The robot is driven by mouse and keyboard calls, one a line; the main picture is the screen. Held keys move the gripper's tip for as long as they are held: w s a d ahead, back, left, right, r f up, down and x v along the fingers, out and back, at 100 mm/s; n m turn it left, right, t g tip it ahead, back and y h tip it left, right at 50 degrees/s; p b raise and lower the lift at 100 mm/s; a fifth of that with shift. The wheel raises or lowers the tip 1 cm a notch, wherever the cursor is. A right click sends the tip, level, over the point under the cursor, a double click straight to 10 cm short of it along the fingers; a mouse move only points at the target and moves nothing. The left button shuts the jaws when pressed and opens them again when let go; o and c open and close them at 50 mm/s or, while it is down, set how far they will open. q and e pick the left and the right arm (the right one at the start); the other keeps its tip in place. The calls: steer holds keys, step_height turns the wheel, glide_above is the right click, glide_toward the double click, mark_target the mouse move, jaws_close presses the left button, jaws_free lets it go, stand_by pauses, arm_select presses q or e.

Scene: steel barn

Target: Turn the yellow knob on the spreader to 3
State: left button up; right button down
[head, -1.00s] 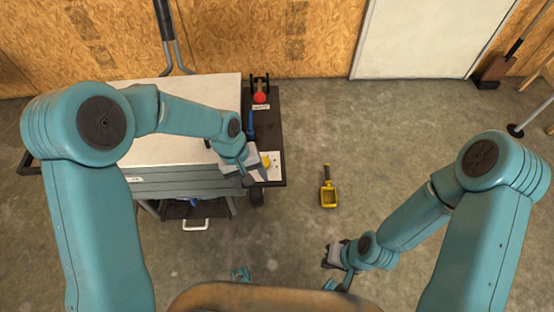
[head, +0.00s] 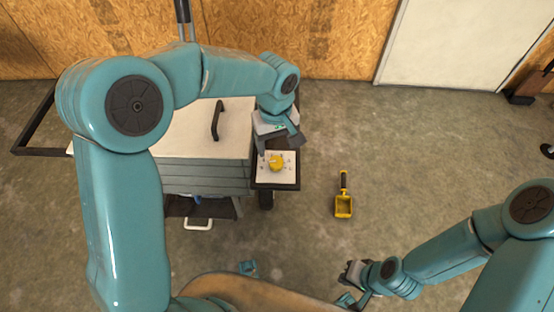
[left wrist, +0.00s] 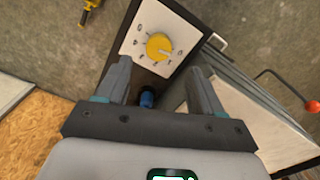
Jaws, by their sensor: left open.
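The yellow knob (head: 276,162) sits on a white dial plate (head: 262,178) at the near end of the spreader's dark side shelf. In the left wrist view the knob (left wrist: 159,47) lies beyond the fingertips, with marks around it too small to read. My left gripper (head: 278,145) is open above the shelf, just behind the knob and apart from it. The spreader (head: 205,177) is a grey box with a pale lid. My right gripper (head: 352,285) hangs low at the lower right, its jaws unclear.
A yellow scoop (head: 343,205) lies on the concrete floor right of the spreader. A black handle (head: 218,120) stands on the lid. A red ball-ended lever (left wrist: 312,106) and a blue part (left wrist: 147,99) show in the wrist view. Floor to the right is mostly clear.

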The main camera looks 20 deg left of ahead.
mark_target(276, 161)
arm_select(q)
step_height(276, 161, down, 8)
steer(key=shift+w+r+b, duration=0.1)
steer(key=shift+r+b, duration=0.15)
steer(key=shift+b, duration=0.4)
steer(key=shift+c, duration=0.3)
steer(key=c, duration=1)
